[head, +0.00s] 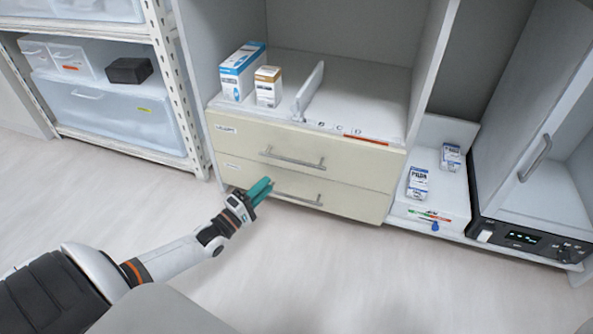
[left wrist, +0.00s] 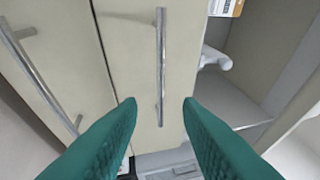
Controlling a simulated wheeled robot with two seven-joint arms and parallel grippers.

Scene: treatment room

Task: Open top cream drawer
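The top cream drawer (head: 230,142) looks closed, with a horizontal metal bar handle (head: 292,160) on its front. In the left wrist view this handle (left wrist: 160,65) runs lengthwise, ahead of and between the fingertips. My left gripper (head: 262,190) has teal fingers and is in front of the lower drawer, near the left end of the lower handle. In the left wrist view my left gripper (left wrist: 160,102) is open and empty, with its fingertips well apart. My right gripper is not in view.
The lower cream drawer (head: 350,200) has its own bar handle (head: 310,200). A blue-white box (head: 236,75) and an orange-white box (head: 268,88) stand above the drawers. A shelf rack (head: 170,75) is at left, a black-fronted device (head: 525,238) at right. The front floor is clear.

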